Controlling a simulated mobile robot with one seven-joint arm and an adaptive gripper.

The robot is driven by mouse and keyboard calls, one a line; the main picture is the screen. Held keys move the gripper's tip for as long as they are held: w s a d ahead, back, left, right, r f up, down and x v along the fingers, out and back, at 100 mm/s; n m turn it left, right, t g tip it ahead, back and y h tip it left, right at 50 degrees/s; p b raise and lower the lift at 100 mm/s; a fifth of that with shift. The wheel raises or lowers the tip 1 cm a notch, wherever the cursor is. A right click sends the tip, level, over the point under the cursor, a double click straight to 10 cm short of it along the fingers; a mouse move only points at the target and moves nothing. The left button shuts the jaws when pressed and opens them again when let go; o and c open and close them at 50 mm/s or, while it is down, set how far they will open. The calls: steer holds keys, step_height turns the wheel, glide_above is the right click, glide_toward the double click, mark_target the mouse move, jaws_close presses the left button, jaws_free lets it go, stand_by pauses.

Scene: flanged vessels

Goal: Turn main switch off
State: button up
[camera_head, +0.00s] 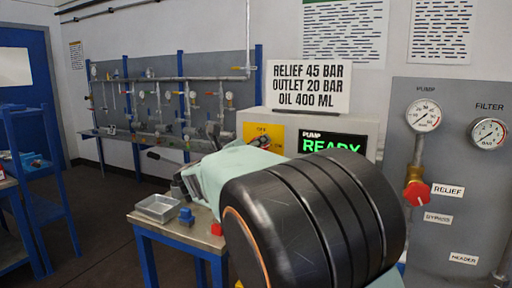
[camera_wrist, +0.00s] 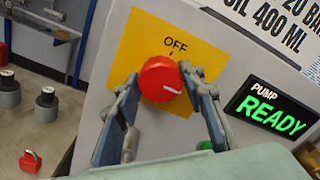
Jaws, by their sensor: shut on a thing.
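The main switch is a round red knob (camera_wrist: 160,80) on a yellow plate (camera_wrist: 135,48) marked OFF, seen in the wrist view. Its white mark points to the lower right, away from the OFF label at the top. My gripper (camera_wrist: 158,82) has one finger on each side of the knob and is shut on it. In the head view the yellow plate (camera_head: 250,131) shows in part on the grey cabinet, and my arm hides the knob. A display (camera_wrist: 270,108) to the right of the switch reads PUMP READY in green.
A green button (camera_wrist: 205,146) sits below the switch, partly hidden by my gripper. A red padlock (camera_wrist: 30,161) lies at lower left. A metal tray (camera_head: 158,208) and a blue block (camera_head: 186,215) are on the bench. A gauge panel (camera_head: 455,180) stands at right.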

steer(key=n+p, duration=0.5)
steer(key=n, duration=0.4)
steer(key=shift+p, duration=0.3)
steer(key=n+p, duration=0.3)
steer(key=n, duration=0.1)
steer(key=shift+n, duration=0.3)
steer(key=shift+f+n+p, duration=0.15)
steer(key=shift+n+p, duration=1.4)
steer(key=shift+n, duration=0.65)
steer(key=o, duration=1.1)
steer(key=shift+o, duration=0.2)
